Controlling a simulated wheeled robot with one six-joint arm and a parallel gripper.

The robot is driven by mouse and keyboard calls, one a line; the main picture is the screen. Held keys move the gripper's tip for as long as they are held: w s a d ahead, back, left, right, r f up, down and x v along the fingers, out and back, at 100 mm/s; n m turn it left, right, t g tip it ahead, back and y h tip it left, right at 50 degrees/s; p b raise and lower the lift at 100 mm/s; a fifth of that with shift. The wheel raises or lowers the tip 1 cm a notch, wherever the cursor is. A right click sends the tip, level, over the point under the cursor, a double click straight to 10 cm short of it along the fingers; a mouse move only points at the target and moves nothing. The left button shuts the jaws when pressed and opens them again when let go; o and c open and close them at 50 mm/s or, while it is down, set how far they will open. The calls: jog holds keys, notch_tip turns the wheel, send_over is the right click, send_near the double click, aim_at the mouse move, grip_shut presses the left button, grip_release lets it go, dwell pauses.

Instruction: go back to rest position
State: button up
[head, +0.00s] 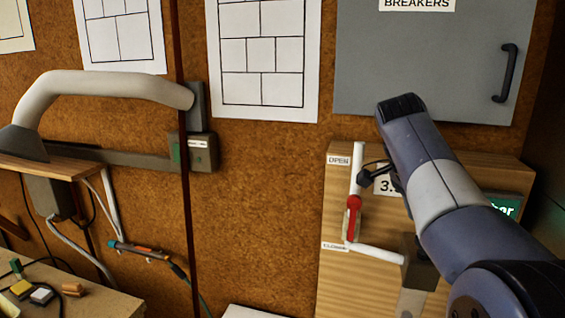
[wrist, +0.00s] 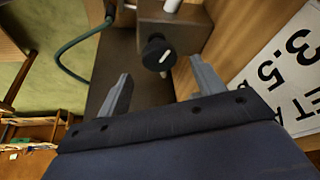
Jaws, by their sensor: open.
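My gripper (wrist: 162,86) is open, its two grey fingers spread apart with nothing between the tips. In the wrist view, a black round knob (wrist: 157,53) with a white mark on a brown box (wrist: 185,32) lies just beyond the fingers, apart from them as far as I can tell. In the head view my arm reaches up from the lower right in front of a wooden board (head: 338,285).
The board carries a red-handled lever (head: 352,216), white pipe and OPEN and CLOSED labels. A grey breaker cabinet (head: 430,60) hangs above it. A bench (head: 95,298) with small blocks stands at lower left. A green hose (wrist: 72,45) shows in the wrist view.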

jog(key=shift+x, duration=1.9)
jog(key=shift+r, duration=0.1)
jog(key=w+v, duration=0.1)
jog(key=v, duration=1)
jog(key=x, duration=0.7)
jog(key=s+x, duration=0.1)
jog(key=x, duration=0.3)
jog(key=n+t, duration=0.1)
jog(key=n, duration=0.1)
jog(key=n+t, duration=0.1)
jog(key=n, duration=0.2)
jog(key=shift+s+d+y, duration=0.1)
jog(key=shift+s+y, duration=0.1)
jog(key=shift+y, duration=0.1)
jog(key=n+y, duration=0.1)
jog(key=n, duration=0.2)
jog(key=n+t, duration=0.1)
jog(key=n, duration=0.2)
jog(key=shift+d+y, duration=0.1)
jog(key=shift+y, duration=0.3)
jog(key=n+y, duration=0.1)
jog(key=n, duration=0.1)
jog(key=n+y, duration=0.1)
jog(key=n, duration=0.2)
jog(key=shift+d+n+t, duration=0.15)
jog(key=shift+n+t, duration=0.15)
jog(key=shift+t, duration=0.1)
jog(key=shift+d+n+y, duration=0.1)
jog(key=shift+n+y, duration=0.9)
jog(key=shift+n, duration=1.5)
